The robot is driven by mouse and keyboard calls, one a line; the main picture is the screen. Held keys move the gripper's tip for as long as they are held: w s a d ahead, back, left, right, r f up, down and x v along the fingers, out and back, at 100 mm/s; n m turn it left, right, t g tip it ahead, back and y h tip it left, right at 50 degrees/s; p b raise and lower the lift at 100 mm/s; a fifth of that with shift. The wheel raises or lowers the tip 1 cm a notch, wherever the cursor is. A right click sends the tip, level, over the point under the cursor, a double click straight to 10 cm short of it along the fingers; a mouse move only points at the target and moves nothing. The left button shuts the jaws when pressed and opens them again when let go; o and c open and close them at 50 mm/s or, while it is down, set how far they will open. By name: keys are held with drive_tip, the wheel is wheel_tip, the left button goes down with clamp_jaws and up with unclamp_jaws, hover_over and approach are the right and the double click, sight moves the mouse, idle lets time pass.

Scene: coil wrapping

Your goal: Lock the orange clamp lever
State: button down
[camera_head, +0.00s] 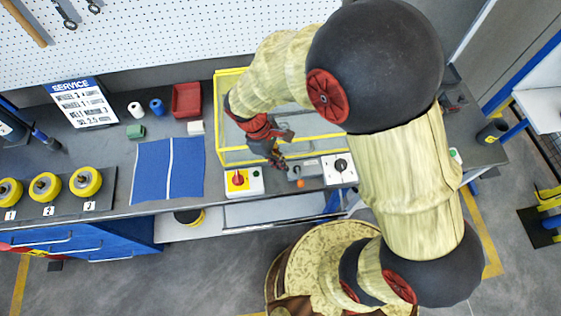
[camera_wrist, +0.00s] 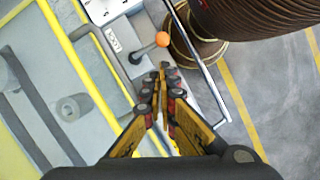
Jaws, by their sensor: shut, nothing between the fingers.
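The clamp lever with its orange knob (camera_wrist: 162,39) shows in the wrist view, on a dark arm that rises from a small grey box (camera_wrist: 118,46). In the head view the orange knob (camera_head: 301,183) is small, at the front edge of the bench. My gripper (camera_wrist: 164,72) is shut and empty, with its fingertips just below the knob in the wrist view. A small gap shows between the tips and the knob. In the head view my gripper (camera_head: 279,163) hangs over the front of the yellow-framed enclosure, left of the lever; its fingertips are hard to make out.
A yellow-framed enclosure (camera_head: 217,120) surrounds the work area behind the lever. A control box with a red knob (camera_head: 238,180) stands to the left, and a white box with a black dial (camera_head: 340,168) to the right. A blue mat (camera_head: 150,175) lies farther left.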

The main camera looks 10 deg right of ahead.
sight(299, 175)
drive_tip(key=x, duration=0.7)
drive_tip(key=shift+d, duration=0.1)
idle(0.4)
